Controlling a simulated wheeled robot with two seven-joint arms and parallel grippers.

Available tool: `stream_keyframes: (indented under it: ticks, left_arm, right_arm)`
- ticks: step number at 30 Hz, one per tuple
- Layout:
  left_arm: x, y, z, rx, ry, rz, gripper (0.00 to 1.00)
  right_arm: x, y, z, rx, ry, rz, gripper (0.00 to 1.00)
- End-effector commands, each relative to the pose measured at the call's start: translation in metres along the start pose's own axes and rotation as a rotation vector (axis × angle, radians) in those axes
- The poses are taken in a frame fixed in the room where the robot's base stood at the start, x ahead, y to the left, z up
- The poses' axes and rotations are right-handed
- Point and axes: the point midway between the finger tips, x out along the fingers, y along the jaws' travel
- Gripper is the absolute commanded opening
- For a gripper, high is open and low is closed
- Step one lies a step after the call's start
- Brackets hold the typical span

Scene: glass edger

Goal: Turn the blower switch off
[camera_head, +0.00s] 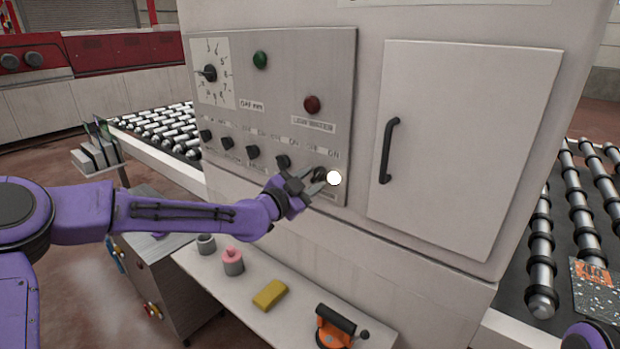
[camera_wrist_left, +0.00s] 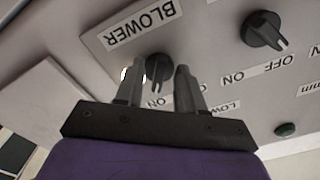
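The blower switch (camera_wrist_left: 158,68) is a dark round knob beside the upside-down BLOWER label (camera_wrist_left: 143,27) in the left wrist view. Its pointer appears to face the ON label (camera_wrist_left: 160,102); its OFF label is hidden. In the head view the switch is at the right end of the lower knob row, largely covered by my gripper. My left gripper (camera_head: 322,180) is at that knob, its fingers apart on either side of it. In the left wrist view the fingers (camera_wrist_left: 159,72) show gaps to the knob; contact is not clear. My right gripper is out of view.
The control panel (camera_head: 340,70) carries other knobs, a green button (camera_head: 260,60) and a red button (camera_head: 312,104). A bright white disc (camera_head: 334,177) shows by my fingertips. A cabinet door with a black handle (camera_head: 388,150) is at right. A shelf below holds a yellow block (camera_head: 270,295).

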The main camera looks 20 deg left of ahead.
Motion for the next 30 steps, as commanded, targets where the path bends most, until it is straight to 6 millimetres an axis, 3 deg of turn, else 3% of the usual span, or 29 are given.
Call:
stream_keyframes:
  ticks: [7,8,11,12,23,30]
  left_arm:
    - [0.002,0.000,0.001,-0.001,0.000,0.000,0.38]
    - [0.002,0.000,0.001,-0.001,0.000,0.000,0.35]
    - [0.002,0.000,0.001,-0.001,0.000,0.000,0.03]
    - [0.002,0.000,0.001,-0.001,0.000,0.000,0.00]
    - [0.002,0.001,0.001,-0.033,0.000,0.000,0.00]
    - [0.002,0.002,0.002,-0.166,0.000,-0.001,0.00]
  right_arm:
    - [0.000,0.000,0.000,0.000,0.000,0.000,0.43]
    - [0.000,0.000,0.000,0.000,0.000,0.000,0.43]
    - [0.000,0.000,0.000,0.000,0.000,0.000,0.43]
    - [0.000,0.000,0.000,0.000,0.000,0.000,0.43]
    - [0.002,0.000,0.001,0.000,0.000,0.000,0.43]
    - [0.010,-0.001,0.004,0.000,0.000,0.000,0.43]
